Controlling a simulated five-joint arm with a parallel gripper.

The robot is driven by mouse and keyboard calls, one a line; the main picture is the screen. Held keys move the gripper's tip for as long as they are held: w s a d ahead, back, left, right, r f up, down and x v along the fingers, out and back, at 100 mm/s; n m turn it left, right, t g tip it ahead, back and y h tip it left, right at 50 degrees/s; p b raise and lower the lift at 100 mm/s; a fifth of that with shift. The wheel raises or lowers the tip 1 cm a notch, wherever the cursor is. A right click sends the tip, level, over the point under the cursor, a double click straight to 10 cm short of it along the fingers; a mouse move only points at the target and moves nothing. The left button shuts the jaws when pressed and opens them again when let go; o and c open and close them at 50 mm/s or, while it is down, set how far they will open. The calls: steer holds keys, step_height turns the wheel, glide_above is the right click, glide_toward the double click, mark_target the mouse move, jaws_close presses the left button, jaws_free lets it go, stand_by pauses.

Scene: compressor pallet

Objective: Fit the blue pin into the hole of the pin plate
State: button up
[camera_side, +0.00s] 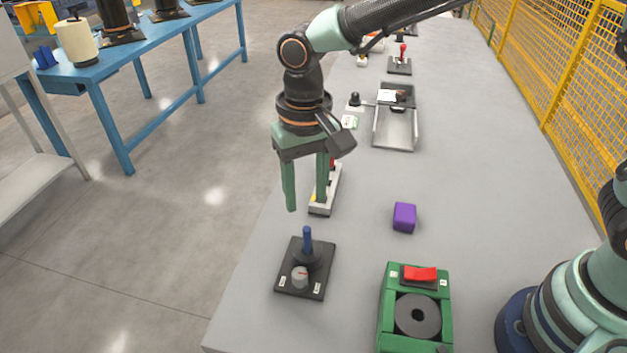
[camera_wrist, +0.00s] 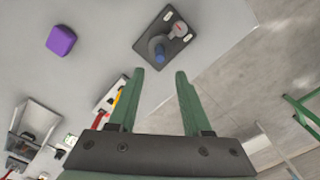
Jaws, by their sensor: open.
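The blue pin (camera_side: 307,238) stands upright at a dark round raised part of a dark plate (camera_side: 286,284), probably the pin plate, near the table's left edge. I cannot tell how deep it sits. In the wrist view, the pin (camera_wrist: 160,55) and plate (camera_wrist: 183,45) lie just beyond the fingertips. A light grey round piece with a red mark (camera_side: 300,276) is on the plate, beside the pin. My gripper (camera_side: 306,204) points down, open and empty, above the pin. Its two green fingers (camera_wrist: 160,74) appear on either side of the pin's line, apart from it.
A purple block (camera_side: 404,217) lies to the right. A green fixture with a red switch (camera_side: 421,275) is at the front. A device with a red handle (camera_side: 326,195) stands close behind my fingers. A grey tray (camera_side: 394,130) is farther back.

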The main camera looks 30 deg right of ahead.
steer(key=d+r+t, duration=0.2)
steer(key=d+r, duration=0.7)
steer(key=d, duration=0.2)
steer(key=s+d+n+t, duration=0.1)
steer(key=s+d+t, duration=0.2)
steer(key=s+d, duration=0.4)
steer(key=d, duration=0.5)
steer(key=shift+s+d+r+t, duration=0.15)
steer(key=shift+d+r+t, duration=0.1)
steer(key=shift+d+t, duration=0.1)
